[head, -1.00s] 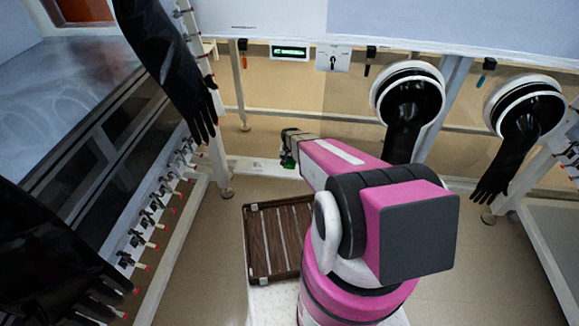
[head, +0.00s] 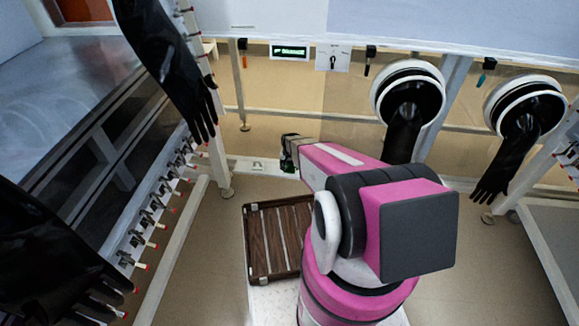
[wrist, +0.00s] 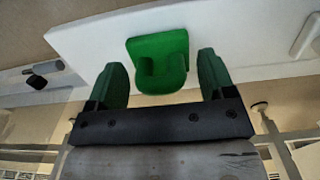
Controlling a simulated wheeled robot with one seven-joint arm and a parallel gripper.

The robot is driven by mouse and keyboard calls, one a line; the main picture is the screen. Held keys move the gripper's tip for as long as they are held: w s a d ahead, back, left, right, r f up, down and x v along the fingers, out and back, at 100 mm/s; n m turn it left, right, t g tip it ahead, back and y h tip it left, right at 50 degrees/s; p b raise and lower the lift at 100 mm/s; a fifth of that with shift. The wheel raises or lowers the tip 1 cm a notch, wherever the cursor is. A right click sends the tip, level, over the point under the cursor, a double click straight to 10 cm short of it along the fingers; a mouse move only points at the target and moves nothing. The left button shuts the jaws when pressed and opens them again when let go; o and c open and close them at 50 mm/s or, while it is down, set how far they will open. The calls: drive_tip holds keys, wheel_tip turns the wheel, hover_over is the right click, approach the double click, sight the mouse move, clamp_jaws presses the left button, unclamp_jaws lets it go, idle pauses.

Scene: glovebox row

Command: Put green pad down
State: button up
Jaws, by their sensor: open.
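In the wrist view the green pad (wrist: 158,62), a block with a rounded, U-shaped front part, rests against a white surface (wrist: 85,42). My gripper (wrist: 161,66) is open, with one green-faced finger on each side of the pad. A gap shows between each finger and the pad, and nothing is held. In the head view my gripper (head: 288,160) is at the end of my arm, over the left part of the white ledge at the back. The pad is not distinguishable there, hidden by the gripper and arm.
A brown slatted tray (head: 250,242) lies below my arm. Black gloves hang at left (head: 180,70) and from round ports at right (head: 405,130). A bench edge with several red-tipped clamps (head: 150,215) runs along the left. The floor between bench and tray is clear.

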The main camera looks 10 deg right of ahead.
wheel_tip(320, 180, up, 12)
drive_tip(key=s+r+n, duration=0.3)
drive_tip(key=s+r, duration=1.8)
drive_tip(key=r, duration=0.1)
drive_tip(key=shift+s+r+n, duration=0.15)
drive_tip(key=shift+r+n, duration=0.15)
drive_tip(key=shift+r, duration=0.05)
